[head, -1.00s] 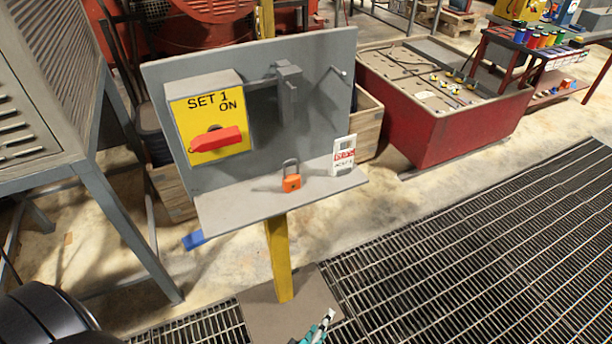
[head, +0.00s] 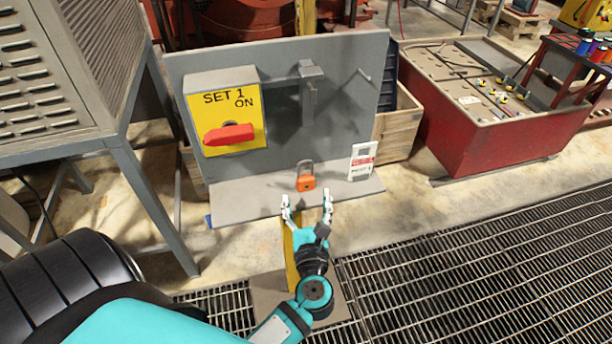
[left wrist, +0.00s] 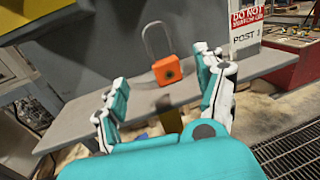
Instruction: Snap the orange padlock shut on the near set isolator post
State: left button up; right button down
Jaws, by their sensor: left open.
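The orange padlock (head: 306,181) stands on the grey shelf (head: 240,199) of the isolator post. The yellow SET 1 isolator box (head: 250,135) has a red handle (head: 228,134) lying about level, under the word ON. A grey hasp-like bracket (head: 309,85) is on the panel to its right. My left gripper (head: 307,207) is open and empty, just in front of the shelf edge, facing the padlock; its fingers (left wrist: 160,95) flank the padlock's line. My right gripper is out of view.
A white and red tag (head: 361,162) stands on the shelf right of the padlock. A peg (head: 364,75) juts from the panel (head: 350,110). A louvred grey cabinet (head: 60,90) is at left, a red bin (head: 490,140) at right. Floor grating (head: 480,250) is clear.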

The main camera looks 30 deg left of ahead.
aim_at(306, 178)
pick_arm(q)
jog(key=x, duration=0.3)
jog(key=shift+w+a+p, duration=0.1)
jog(key=shift+p, duration=0.3)
jog(key=p+x, duration=0.2)
jog(key=x, duration=0.2)
jog(key=shift+w+a, duration=0.1)
jog(key=shift+w, duration=0.35)
jog(key=shift+w+a+f, duration=0.1)
jog(key=shift+w+a, duration=0.1)
jog(key=shift+w, duration=0.05)
jog(key=shift+s+d, duration=0.1)
jog(key=shift+c, duration=0.4)
jog(key=c, duration=1.3)
